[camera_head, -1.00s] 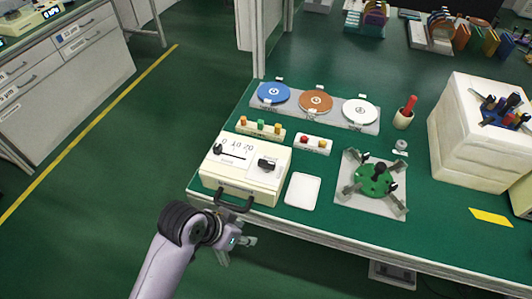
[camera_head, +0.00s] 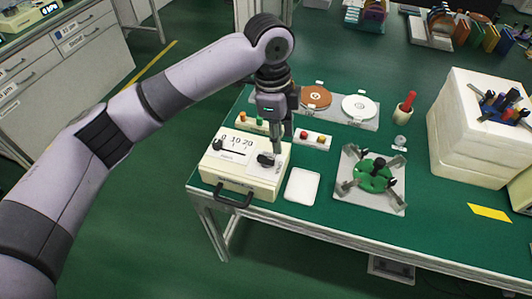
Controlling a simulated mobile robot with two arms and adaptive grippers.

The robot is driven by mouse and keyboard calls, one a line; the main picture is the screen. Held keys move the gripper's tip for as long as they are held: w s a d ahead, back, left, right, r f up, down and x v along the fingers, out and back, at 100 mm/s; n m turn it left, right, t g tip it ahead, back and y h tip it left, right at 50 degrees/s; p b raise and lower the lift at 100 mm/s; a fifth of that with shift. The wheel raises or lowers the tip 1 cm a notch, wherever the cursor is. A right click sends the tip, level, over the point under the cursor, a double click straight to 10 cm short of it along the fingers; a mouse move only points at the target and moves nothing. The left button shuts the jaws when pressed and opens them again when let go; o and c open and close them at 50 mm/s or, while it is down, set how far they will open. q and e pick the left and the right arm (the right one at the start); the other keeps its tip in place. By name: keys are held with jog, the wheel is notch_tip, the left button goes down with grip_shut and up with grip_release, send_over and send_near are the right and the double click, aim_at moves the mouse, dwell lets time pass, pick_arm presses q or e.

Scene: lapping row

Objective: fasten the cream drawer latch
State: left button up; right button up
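The cream drawer box (camera_head: 215,172) stands at the table's left front corner. A black handle (camera_head: 233,201) is on its front. Its top has a 0-10-20 scale with a black slider knob (camera_head: 217,145) at the left. A black latch knob (camera_head: 265,160) sits on a pale plate at the right of the top. My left gripper (camera_head: 277,157) points down at the latch knob, its fingertips beside or on its right side. The fingers overlap from this angle, so their opening and any contact are unclear. My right gripper is out of view.
A white tray (camera_head: 302,187) lies right of the box, then a green fixture with clamps (camera_head: 370,178). Behind are a small button block (camera_head: 312,140) and a rack with brown (camera_head: 315,97) and white discs (camera_head: 360,106). A white foam block (camera_head: 470,140) stands at right.

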pick_arm(q)
notch_tip(320, 180, up, 6)
jog(key=r+y, duration=0.1)
send_over(266, 158)
notch_tip(266, 158, down, 18)
jog(key=shift+w+r+p, duration=0.1)
jog(key=shift+r+p, duration=0.05)
jog(key=shift+p, duration=0.5)
jog(key=shift+c, duration=0.5)
grip_shut()
